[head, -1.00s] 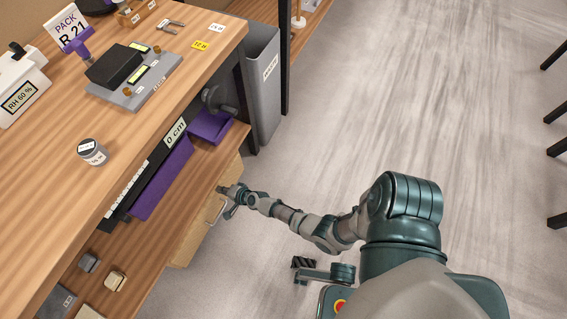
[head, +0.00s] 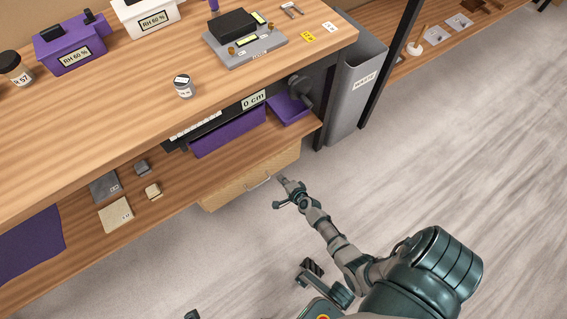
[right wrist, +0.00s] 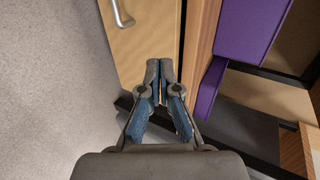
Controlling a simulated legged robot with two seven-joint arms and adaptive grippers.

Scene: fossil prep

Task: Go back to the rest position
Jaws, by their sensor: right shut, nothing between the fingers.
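My right gripper (head: 281,187) is in front of the lower bench, just right of the wooden drawer's metal handle (head: 259,182). It is shut and empty. In the right wrist view its fingertips (right wrist: 160,68) meet in front of the light wooden drawer front (right wrist: 140,45). The handle (right wrist: 122,12) shows at the top of that view, apart from the fingers.
The bench top (head: 120,120) carries a jar (head: 183,87), a grey device (head: 245,47) and labelled boxes. The lower shelf (head: 160,210) holds small blocks and purple trays. A grey waste bin (head: 352,100) stands beyond the bench. The floor at right (head: 490,170) is open.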

